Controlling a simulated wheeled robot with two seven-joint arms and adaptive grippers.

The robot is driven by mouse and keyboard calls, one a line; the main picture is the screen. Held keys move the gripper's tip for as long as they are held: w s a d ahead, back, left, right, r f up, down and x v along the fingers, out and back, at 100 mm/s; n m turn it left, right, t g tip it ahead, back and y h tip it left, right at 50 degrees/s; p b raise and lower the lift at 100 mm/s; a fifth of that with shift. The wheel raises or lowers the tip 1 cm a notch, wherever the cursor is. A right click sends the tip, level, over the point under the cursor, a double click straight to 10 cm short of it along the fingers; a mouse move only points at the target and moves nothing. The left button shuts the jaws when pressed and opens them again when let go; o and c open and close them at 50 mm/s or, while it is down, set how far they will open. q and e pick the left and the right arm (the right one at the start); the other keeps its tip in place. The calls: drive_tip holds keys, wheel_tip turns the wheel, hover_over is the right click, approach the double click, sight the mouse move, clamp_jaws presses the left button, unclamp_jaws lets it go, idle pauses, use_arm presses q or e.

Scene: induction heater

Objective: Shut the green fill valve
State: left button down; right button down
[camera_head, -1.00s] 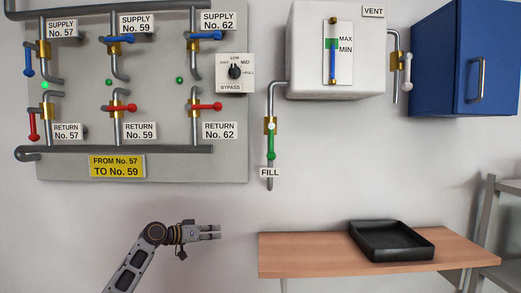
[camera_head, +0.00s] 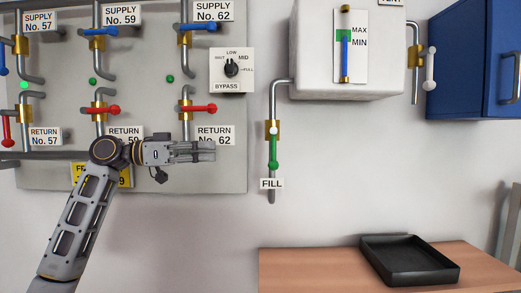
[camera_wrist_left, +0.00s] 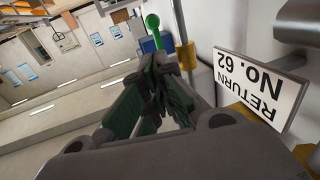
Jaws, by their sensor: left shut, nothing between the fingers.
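The green fill valve handle (camera_head: 273,150) hangs straight down along its vertical pipe, below a brass body (camera_head: 272,131), above the FILL label (camera_head: 271,184). My left gripper (camera_head: 212,151) is shut and empty, pointing right, to the left of the handle and apart from it, at about the handle's height. In the left wrist view the green handle (camera_wrist_left: 155,30) shows beyond the shut fingers (camera_wrist_left: 168,72). My right gripper is not in view.
The RETURN No. 62 label (camera_head: 215,135) and a red valve handle (camera_head: 200,109) are just above my left gripper. A white tank (camera_head: 310,80) with a level gauge is up right. A black tray (camera_head: 410,262) sits on the wooden shelf (camera_head: 310,270). The wall between gripper and fill pipe is clear.

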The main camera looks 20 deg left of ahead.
sight(273, 149)
use_arm(q)
drive_tip(key=shift+s+r, duration=0.15)
drive_tip(key=shift+s, duration=0.05)
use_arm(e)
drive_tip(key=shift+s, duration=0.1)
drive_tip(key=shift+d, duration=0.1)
